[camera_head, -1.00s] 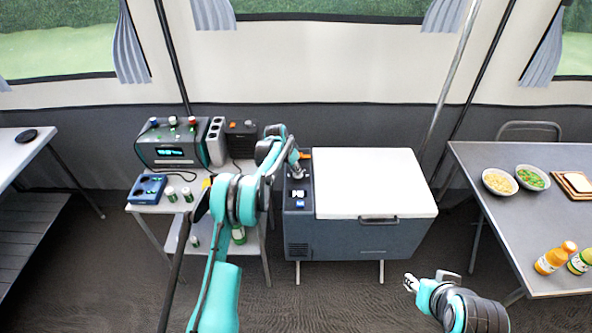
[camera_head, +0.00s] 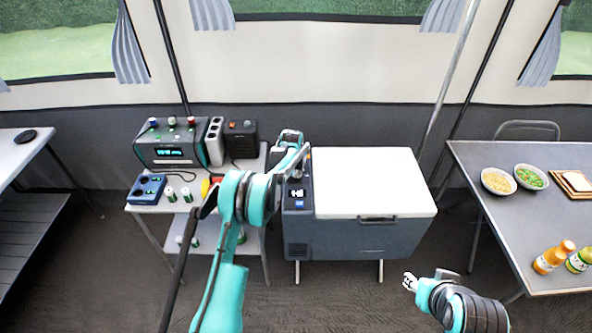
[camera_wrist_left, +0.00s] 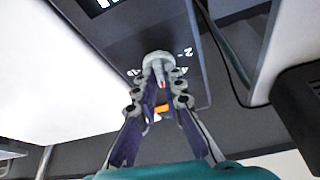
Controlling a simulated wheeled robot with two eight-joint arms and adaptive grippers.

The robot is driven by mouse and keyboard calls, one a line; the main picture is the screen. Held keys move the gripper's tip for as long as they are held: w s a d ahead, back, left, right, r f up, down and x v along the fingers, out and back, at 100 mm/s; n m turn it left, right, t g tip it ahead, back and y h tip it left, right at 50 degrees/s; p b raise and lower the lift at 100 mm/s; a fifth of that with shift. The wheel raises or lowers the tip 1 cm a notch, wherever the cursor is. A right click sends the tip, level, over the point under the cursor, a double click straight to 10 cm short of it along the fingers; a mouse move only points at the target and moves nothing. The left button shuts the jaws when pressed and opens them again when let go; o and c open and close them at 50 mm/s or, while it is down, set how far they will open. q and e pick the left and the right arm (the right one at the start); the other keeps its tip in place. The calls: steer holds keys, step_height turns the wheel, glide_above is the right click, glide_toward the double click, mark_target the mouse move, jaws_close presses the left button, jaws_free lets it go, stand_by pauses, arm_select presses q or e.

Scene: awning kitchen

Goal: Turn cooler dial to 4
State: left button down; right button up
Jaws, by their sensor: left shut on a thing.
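The cooler (camera_head: 347,237) is a grey chest with a white lid. A control panel (camera_head: 297,222) runs along its left side, with a lit display (camera_head: 296,194). My left gripper (camera_head: 302,160) is over the back part of this panel. In the left wrist view its fingers (camera_wrist_left: 158,88) are shut on a round grey dial (camera_wrist_left: 156,60) with a red mark. A white "2" is readable beside the dial; fingers hide or blur the other figures, so its setting cannot be told. My right gripper (camera_head: 409,282) hangs away from the cooler, at lower right; its fingers are too small to judge.
Left of the cooler, a small table (camera_head: 142,209) holds a power unit (camera_head: 168,142), a blue box (camera_head: 147,188) and several small cans. A grey table (camera_head: 500,215) with bowls and bottles stands at right.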

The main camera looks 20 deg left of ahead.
arm_select(q)
steer(key=n, duration=0.2)
steer(key=n+y, duration=0.2)
steer(key=n, duration=0.1)
steer(key=shift+w+d+n+g, duration=0.1)
steer(key=shift+d+n+g, duration=0.2)
steer(key=shift+g, duration=0.1)
steer(key=n, duration=0.2)
steer(key=n+g+y, duration=0.1)
steer(key=n, duration=0.2)
steer(key=shift+w+d+g, duration=0.15)
steer(key=shift+g, duration=0.15)
steer(key=shift+n, duration=0.3)
steer(key=c, duration=1.6)
jaws_free()
steer(key=v, duration=1.2)
steer(key=shift+d+f, duration=0.15)
steer(key=shift+d, duration=0.15)
